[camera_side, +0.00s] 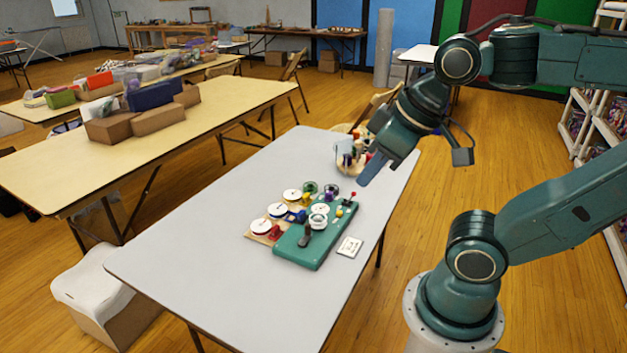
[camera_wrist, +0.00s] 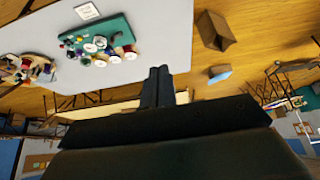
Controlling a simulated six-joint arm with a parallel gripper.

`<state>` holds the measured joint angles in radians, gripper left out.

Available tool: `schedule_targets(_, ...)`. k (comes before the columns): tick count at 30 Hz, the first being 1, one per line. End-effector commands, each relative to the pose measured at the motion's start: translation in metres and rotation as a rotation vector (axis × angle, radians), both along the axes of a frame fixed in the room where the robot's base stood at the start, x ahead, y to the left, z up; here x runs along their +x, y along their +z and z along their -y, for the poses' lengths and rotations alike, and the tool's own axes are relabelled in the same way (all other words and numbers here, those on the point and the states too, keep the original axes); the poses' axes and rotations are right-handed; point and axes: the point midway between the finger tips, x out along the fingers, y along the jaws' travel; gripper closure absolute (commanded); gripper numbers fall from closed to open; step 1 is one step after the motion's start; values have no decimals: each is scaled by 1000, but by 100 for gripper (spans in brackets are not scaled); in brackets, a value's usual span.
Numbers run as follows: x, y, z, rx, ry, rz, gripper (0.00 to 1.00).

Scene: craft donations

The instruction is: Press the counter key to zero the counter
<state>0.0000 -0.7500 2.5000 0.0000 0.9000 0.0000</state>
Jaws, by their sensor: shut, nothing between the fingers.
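A green device (camera_side: 310,250) lies on the light grey table. It carries a round white dial (camera_side: 318,221), a dark upright knob (camera_side: 305,236), a small yellow part (camera_side: 340,212) and a red-tipped lever (camera_side: 353,195). I cannot tell which part is the counter key. The device also shows at the top of the wrist view (camera_wrist: 118,27), with small coloured parts at its left end. My gripper (camera_side: 364,183) is shut and empty. It hangs in the air near the device's far right end, apart from it. Its closed fingers show in the wrist view (camera_wrist: 158,72).
Several white-topped spools (camera_side: 262,226) stand along the device's left side. A white card (camera_side: 349,246) lies to its right. A container of craft items (camera_side: 346,160) stands behind, close to my gripper. The near part of the grey table (camera_side: 220,285) is clear.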

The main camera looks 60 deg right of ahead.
Motion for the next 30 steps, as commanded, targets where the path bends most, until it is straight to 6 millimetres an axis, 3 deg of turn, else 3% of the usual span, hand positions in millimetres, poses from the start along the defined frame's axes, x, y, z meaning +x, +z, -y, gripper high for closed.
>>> schedule_targets(20,3,0,1,1,-5,0,100)
schedule_targets(30,34,-1,10,15,-58,10,100)
